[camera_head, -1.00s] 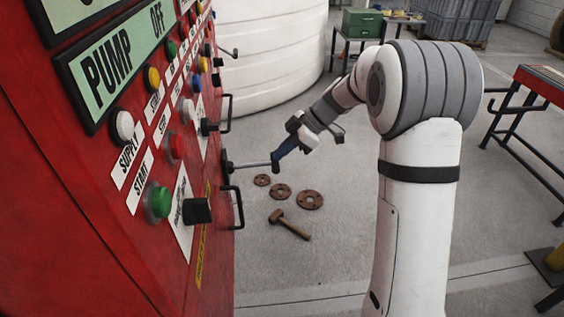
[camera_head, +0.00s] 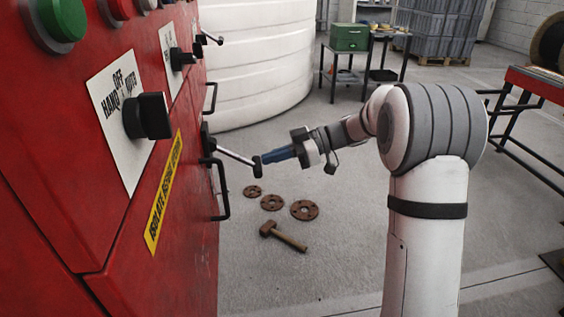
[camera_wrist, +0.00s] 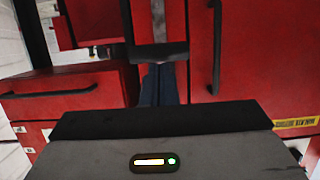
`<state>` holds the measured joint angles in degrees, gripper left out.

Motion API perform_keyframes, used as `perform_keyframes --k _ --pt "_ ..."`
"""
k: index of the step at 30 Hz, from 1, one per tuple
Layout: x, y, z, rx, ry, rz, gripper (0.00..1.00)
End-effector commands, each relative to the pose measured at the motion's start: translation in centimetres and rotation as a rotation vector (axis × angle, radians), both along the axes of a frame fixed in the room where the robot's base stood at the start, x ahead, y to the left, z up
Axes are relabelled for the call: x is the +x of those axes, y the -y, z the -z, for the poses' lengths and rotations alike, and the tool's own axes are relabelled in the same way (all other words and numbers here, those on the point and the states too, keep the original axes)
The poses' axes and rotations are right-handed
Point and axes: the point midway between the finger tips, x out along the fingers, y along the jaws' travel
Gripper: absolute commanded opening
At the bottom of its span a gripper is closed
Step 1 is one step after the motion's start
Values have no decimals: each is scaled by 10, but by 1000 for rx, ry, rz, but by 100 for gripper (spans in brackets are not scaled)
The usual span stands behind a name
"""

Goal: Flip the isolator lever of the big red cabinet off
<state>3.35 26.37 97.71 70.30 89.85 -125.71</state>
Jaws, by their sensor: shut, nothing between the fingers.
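The big red cabinet (camera_head: 120,230) fills the left of the head view. Its isolator lever (camera_head: 235,156) is a thin metal rod with a dark end, sticking out from the cabinet's edge and sloping down toward my gripper. My gripper (camera_head: 266,158) has blue fingers, shut and empty, with the tips at the lever's dark end. They seem to touch it, but contact is hard to tell. In the wrist view the shut fingers (camera_wrist: 158,86) point at the lever's dark end (camera_wrist: 160,51), with the rod beyond it.
Black door handles (camera_head: 222,190) stick out from the cabinet close to the lever. A black selector knob (camera_head: 148,116) is on its front. Rusty flanges (camera_head: 304,210) and a hammer (camera_head: 284,237) lie on the floor. A white tank (camera_head: 260,60) stands behind.

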Motion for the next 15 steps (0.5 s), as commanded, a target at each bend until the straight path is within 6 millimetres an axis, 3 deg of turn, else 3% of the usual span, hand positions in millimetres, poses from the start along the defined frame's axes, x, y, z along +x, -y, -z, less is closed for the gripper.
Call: perform_keyframes --k 15 --pt "-4 -13 9 -2 0 -20 0"
